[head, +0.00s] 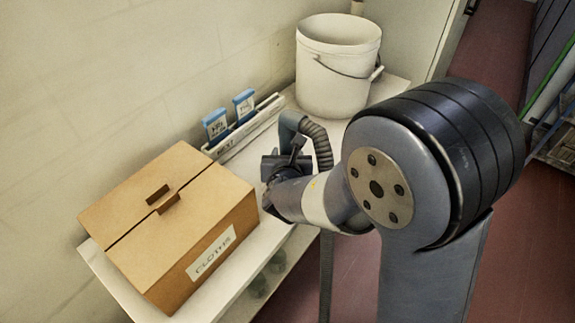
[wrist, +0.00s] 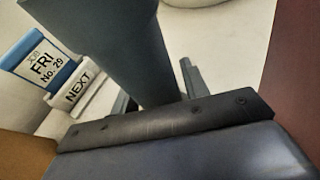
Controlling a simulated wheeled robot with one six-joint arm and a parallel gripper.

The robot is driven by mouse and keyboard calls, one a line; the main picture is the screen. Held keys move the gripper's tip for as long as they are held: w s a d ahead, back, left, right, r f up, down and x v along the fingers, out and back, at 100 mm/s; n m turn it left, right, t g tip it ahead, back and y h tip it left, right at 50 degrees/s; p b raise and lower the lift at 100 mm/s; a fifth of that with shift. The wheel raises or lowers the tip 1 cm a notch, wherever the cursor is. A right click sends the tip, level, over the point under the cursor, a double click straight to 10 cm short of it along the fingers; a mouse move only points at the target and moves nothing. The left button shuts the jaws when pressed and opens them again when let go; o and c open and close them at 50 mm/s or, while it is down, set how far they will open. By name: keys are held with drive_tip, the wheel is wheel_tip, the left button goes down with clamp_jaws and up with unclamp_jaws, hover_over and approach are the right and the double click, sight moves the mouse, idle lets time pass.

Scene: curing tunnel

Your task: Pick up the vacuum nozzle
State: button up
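The vacuum nozzle is a blue-grey curved pipe (head: 288,127) on a ribbed grey hose (head: 318,138), standing above the white shelf in the head view. In the wrist view its thick grey body (wrist: 125,45) comes down from the top into my gripper. My gripper (head: 287,162) is at the lower part of the nozzle in the head view. In the wrist view the fingers of my gripper (wrist: 157,92) stand on either side of the nozzle. Whether both fingers press on it is not clear. The nozzle's lower end is hidden behind my gripper's dark palm edge.
A cardboard box marked CLOTHS (head: 215,255) stands close left of my gripper. A white bucket (head: 335,85) stands behind the nozzle. A white holder marked NEXT (wrist: 82,92) with blue cards (head: 215,126) runs along the wall. Red floor (head: 495,60) is open on the right.

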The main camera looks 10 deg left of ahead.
drive_tip(key=c, duration=0.8)
drive_tip(key=shift+r, duration=0.1)
